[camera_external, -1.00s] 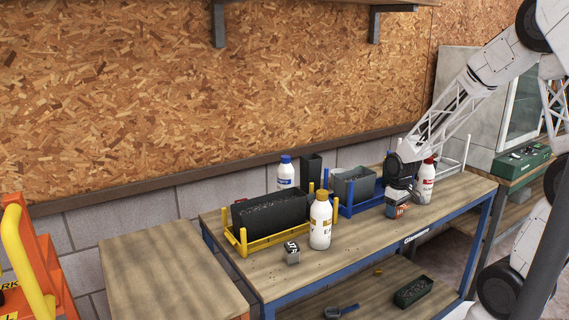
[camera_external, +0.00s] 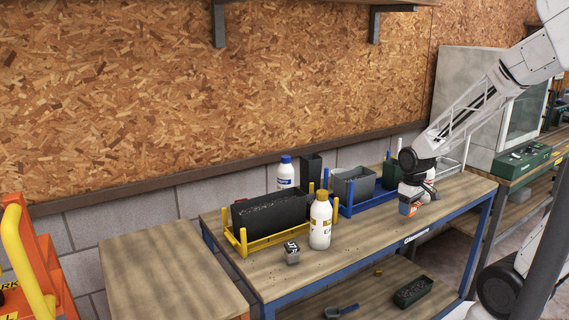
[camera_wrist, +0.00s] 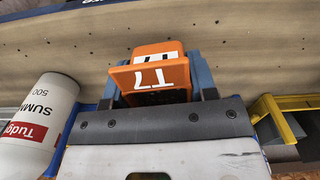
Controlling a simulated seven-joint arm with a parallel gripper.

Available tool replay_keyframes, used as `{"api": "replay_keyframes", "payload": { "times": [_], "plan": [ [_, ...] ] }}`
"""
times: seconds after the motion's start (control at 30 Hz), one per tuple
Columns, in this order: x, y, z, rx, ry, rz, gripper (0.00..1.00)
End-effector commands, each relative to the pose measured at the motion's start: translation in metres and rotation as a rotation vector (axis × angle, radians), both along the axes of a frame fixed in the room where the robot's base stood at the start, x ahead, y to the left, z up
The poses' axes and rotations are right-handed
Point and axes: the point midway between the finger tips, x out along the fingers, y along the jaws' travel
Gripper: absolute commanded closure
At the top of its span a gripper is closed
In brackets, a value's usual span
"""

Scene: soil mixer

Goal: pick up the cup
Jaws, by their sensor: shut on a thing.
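An orange cup (camera_wrist: 153,76) with white markings is between my gripper's two blue-grey fingers in the wrist view. My gripper (camera_wrist: 160,88) is shut on it, one finger against each side. In the outside view my gripper (camera_external: 411,198) points down at the right part of the workbench, and the orange cup (camera_external: 406,209) shows small at its tip. I cannot tell whether the cup's base touches the bench top. A small dark cup-like block (camera_external: 292,253) with white markings stands apart on the bench's front left.
The workbench (camera_external: 370,229) holds a black planter (camera_external: 270,213) in a yellow frame, a grey bin (camera_external: 355,186) in a blue frame, and a yellow-capped bottle (camera_external: 320,224). A red-labelled bottle (camera_wrist: 35,125) is close left in the wrist view. The bench's front middle is clear.

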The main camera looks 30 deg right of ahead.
Motion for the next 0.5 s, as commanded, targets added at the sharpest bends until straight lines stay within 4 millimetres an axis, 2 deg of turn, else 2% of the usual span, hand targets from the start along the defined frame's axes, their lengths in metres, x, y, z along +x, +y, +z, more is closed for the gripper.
{"api": "replay_keyframes", "payload": {
  "times": [0.3,0.5],
  "plan": [
    [-0.050,0.006,0.005,0.000,-0.002,0.000,0.71],
    [-0.074,0.010,0.007,0.000,-0.001,0.000,0.71]
  ]
}}
